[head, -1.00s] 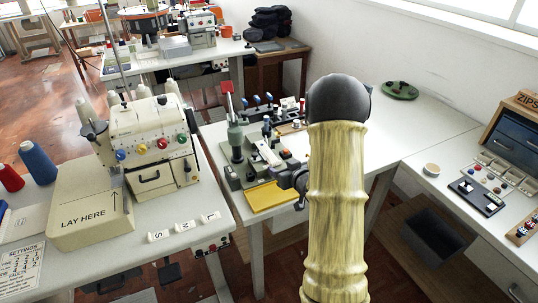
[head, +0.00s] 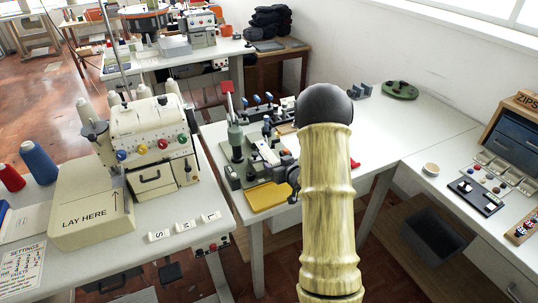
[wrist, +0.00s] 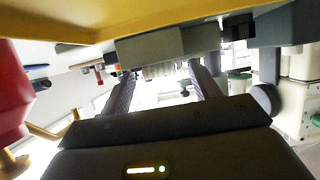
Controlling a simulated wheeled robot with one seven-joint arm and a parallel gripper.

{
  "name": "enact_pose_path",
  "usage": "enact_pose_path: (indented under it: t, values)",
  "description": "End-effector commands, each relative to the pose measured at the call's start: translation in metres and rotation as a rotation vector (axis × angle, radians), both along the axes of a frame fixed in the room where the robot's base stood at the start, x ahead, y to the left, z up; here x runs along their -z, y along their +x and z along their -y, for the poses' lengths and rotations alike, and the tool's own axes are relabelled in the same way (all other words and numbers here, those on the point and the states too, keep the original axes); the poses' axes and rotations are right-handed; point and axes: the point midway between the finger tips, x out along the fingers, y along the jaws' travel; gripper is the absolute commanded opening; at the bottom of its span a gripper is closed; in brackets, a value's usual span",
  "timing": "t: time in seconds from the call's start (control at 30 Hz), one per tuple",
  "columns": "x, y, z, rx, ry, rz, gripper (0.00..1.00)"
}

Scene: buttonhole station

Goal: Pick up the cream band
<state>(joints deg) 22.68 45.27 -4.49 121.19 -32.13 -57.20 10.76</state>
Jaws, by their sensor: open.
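A small pale strip (head: 268,153) lies on the grey-green buttonhole station (head: 236,178) in the head view. It may be the cream band, but it is too small to be sure. My gripper (wrist: 162,76) is open in the wrist view, its two dark fingers spread apart with nothing clearly held. A pale ribbed piece shows just beyond and between the fingertips; I cannot tell what it is. In the head view my gripper is low at the station's right side, mostly hidden by my arm. A yellow plate (head: 267,196) is at the station's front.
The sewing machine (head: 152,140) stands on the left table. A red object (head: 355,163) lies right of my arm. A green round item (head: 400,91) sits at the back. The white tabletop (head: 400,125) right of my arm is mostly clear.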

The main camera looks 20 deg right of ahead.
Motion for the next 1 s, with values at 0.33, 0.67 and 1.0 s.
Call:
enact_pose_path:
  t: [0.33,0.67,1.0]
  values:
    - [0.000,0.000,0.000,0.000,0.000,0.000,0.32]
    - [-0.001,0.000,0.000,0.000,0.000,0.001,0.10]
    - [-0.035,0.000,0.000,0.001,-0.001,0.005,0.10]
